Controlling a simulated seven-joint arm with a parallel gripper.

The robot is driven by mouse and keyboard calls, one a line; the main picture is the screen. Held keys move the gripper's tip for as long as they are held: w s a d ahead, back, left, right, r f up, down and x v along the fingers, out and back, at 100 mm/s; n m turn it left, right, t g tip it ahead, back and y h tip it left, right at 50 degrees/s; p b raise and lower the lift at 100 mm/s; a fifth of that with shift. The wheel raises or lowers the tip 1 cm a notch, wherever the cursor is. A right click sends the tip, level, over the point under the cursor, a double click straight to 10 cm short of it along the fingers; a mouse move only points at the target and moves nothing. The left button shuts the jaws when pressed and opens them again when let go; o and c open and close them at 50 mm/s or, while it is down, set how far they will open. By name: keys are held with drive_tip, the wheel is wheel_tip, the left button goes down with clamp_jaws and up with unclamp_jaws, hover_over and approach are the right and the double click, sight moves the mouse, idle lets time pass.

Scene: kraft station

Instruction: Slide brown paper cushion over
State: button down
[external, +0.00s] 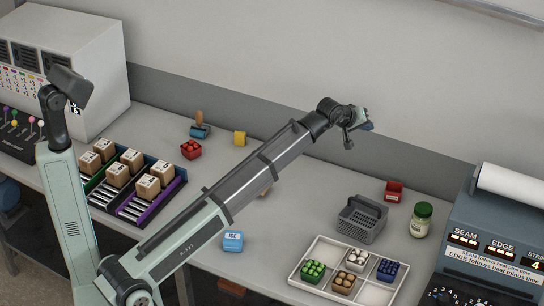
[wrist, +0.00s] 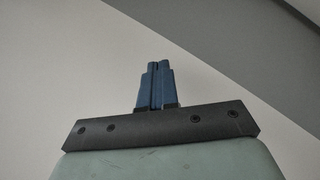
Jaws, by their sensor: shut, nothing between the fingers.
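A small tan-brown patch (external: 265,191) shows on the bench just beside my forearm. It may be the brown paper cushion, but my arm hides most of it and I cannot tell its shape. My gripper (external: 367,124) is raised well above the bench near the back wall, far to the right of that patch. In the wrist view the two blue fingers (wrist: 157,65) are together with nothing between them. The wrist view shows only plain wall-like surfaces beyond the fingers, no cushion.
Labelled brown boxes (external: 118,174) stand in a colored-lane rack at left. A blue ICE block (external: 233,241), grey basket (external: 361,219), green-lidded jar (external: 421,219) and white divided tray (external: 323,246) stand on the bench. A sealing machine (external: 490,250) is at right. Bench between block and basket looks clear.

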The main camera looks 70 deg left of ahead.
drive_tip(key=s+a+f+n+g+h, duration=0.25)
drive_tip(key=s+a+f, duration=0.25)
drive_tip(key=s+a, duration=0.4)
drive_tip(key=s+a+f+n+g+h, duration=0.1)
drive_tip(key=s+a+f+n, duration=0.5)
drive_tip(key=s, duration=0.6)
drive_tip(key=s+a+f+n+h, duration=0.1)
drive_tip(key=s+a+n+h, duration=0.15)
drive_tip(key=s, duration=1.15)
drive_tip(key=s+a+n+h, duration=0.2)
drive_tip(key=s+a+h, duration=0.2)
drive_tip(key=s, duration=1)
drive_tip(key=x, duration=1)
drive_tip(key=shift+w+d, duration=1)
drive_tip(key=shift+w, duration=0.15)
drive_tip(key=shift+w+d, duration=0.3)
drive_tip(key=shift+w, duration=0.05)
drive_tip(key=w+d, duration=1.4)
drive_tip(key=shift+w+d, duration=0.2)
